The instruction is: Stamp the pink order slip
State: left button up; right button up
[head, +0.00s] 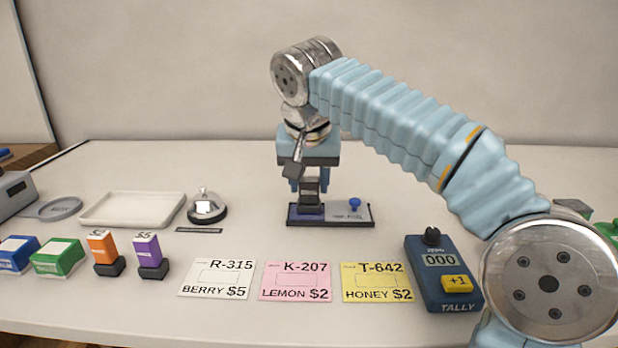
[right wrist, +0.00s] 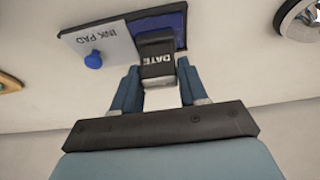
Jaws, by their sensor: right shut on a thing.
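The pink order slip (head: 295,278), marked K-207 LEMON $2, lies flat on the counter between a white slip and a yellow slip. Its box outline looks empty. My right gripper (head: 311,186) points down at the ink pad, behind the slips, and is shut on the dark date stamp (head: 312,198). The stamp, marked DATE, also shows between the fingers in the right wrist view (right wrist: 157,64). It is upright at the dark blue pad of the ink pad (head: 352,215); I cannot tell whether it touches. The ink pad's lid with its blue knob shows in the wrist view (right wrist: 104,50). My left gripper is out of view.
The white slip (head: 217,279) and yellow slip (head: 377,282) flank the pink one. A blue tally counter (head: 430,285) reading 000 stands at right. A bell (head: 206,208), a white tray (head: 100,222) and several coloured stamps, one purple (head: 147,251), stand at left.

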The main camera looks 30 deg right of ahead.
jog(key=shift+f, duration=0.1)
notch_tip(320, 180, up, 3)
jog(key=shift+f+p, duration=0.15)
jog(key=shift+p, duration=0.9)
jog(key=shift+r, duration=2.2)
jog(key=shift+a, duration=0.1)
